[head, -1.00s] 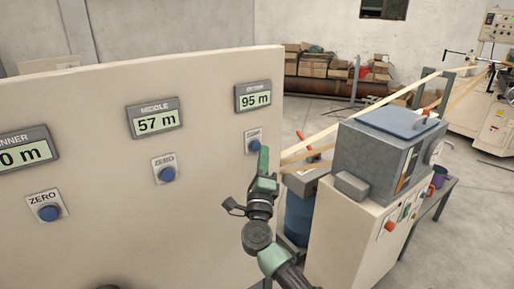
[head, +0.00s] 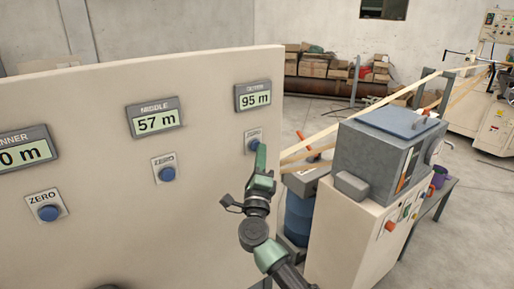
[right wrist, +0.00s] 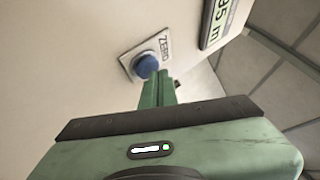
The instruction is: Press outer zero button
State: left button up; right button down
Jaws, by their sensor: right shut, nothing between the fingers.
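The outer zero button is a blue round button (head: 254,144) on a small white ZERO plate, under the OUTER display (head: 253,95) that reads 95 m. My right gripper (head: 261,157) is shut and empty, its green fingers pointing up at the button from just below and in front. In the right wrist view the blue button (right wrist: 146,65) sits right at the tips of the shut fingers (right wrist: 159,80). The tips overlap its lower edge in the picture; I cannot tell whether they touch it. My left gripper is not in view.
The MIDDLE display (head: 154,117) reads 57 m, with its own blue zero button (head: 166,174) below. The inner zero button (head: 48,213) is farther left on the same beige panel (head: 110,235). A grey and beige machine (head: 375,160) stands to the right of my arm.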

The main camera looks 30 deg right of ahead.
jog(key=shift+w, duration=0.25)
jog(key=shift+s, duration=0.15)
dwell(0.4)
jog(key=shift+s+p, duration=0.4)
jog(key=shift+s, duration=0.3)
jog(key=s, duration=0.1)
jog(key=s+p, duration=0.1)
jog(key=s, duration=0.1)
jog(key=s+p, duration=0.1)
jog(key=s, duration=0.1)
jog(key=shift+d, duration=0.25)
dwell(0.6)
